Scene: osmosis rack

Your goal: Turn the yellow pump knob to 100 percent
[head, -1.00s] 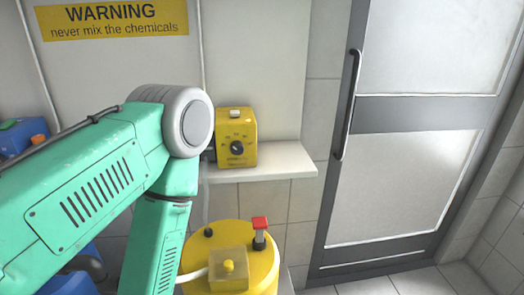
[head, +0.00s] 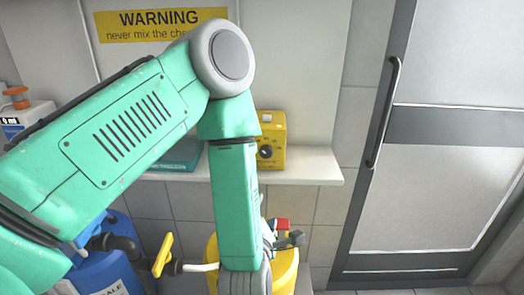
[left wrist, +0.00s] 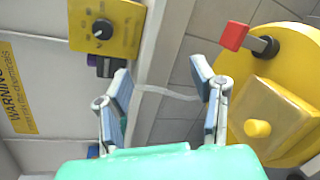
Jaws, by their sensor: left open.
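The yellow pump (head: 274,130) stands on the white shelf, its left part hidden behind my left arm in the head view. Its dark round knob (head: 265,152) is just visible beside the arm. In the left wrist view the pump (left wrist: 125,14) is at the upper left with the knob (left wrist: 102,29) in clear sight, a light mark on its face. My left gripper (left wrist: 163,82) is open and empty, its fingers apart from the knob. In the head view the gripper (head: 288,240) is low, below the shelf and in front of a yellow tank. My right gripper is not in view.
The yellow tank (head: 288,270) with a red-topped valve (head: 283,223) stands below the shelf, close to the left gripper. The white shelf (head: 310,168) has free room right of the pump. A blue drum (head: 105,270) and a yellow-handled valve (head: 163,256) are at lower left.

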